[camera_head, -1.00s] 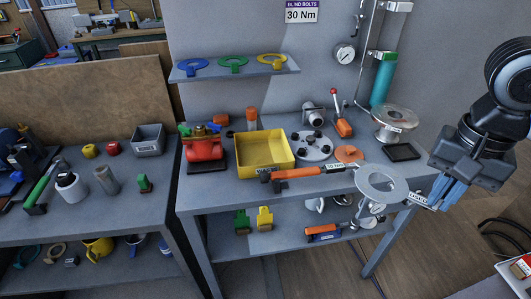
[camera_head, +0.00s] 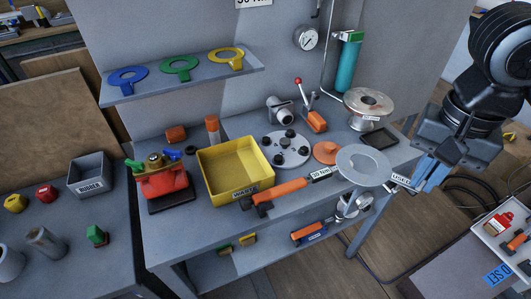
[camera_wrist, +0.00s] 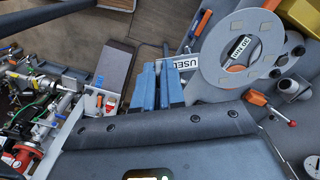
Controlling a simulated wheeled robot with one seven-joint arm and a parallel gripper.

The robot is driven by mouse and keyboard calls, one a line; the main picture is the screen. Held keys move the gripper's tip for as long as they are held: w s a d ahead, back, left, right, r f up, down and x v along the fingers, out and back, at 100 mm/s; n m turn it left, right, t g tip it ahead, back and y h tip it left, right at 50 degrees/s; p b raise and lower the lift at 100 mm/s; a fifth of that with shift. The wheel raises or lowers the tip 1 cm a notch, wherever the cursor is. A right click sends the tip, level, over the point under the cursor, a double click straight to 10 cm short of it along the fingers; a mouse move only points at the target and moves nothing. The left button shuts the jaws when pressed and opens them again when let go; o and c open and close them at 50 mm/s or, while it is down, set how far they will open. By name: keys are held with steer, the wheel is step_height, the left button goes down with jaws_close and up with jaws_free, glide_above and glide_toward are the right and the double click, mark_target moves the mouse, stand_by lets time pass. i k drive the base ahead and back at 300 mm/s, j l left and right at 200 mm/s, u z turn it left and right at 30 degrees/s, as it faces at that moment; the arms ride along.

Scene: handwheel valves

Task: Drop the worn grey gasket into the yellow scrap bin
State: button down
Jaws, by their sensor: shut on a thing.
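The grey gasket (camera_head: 363,152) is a flat pale ring with a tab labelled "USED". My gripper (camera_head: 420,178) is shut on that tab at the right, and the ring stretches out to the left, over the bench's front right part. The gasket (camera_wrist: 240,22) also shows in the wrist view, beyond the blue fingers of my gripper (camera_wrist: 168,84). The yellow bin (camera_head: 222,189) stands on the bench to the left of the gasket, with a label on its front. Its visible inside looks empty.
An orange-handled torque wrench (camera_head: 278,192) lies between bin and gasket. A red valve (camera_head: 163,180) stands left of the bin. A bolted flange (camera_head: 285,150), an orange disc (camera_head: 326,152) and a steel flanged spool (camera_head: 368,104) are behind.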

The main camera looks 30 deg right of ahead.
mark_target(243, 171)
steer(key=i, duration=0.9)
steer(key=k+l+u, duration=0.1)
steer(key=l+u, duration=0.3)
steer(key=k+l+u, duration=0.15)
steer(key=u, duration=0.3)
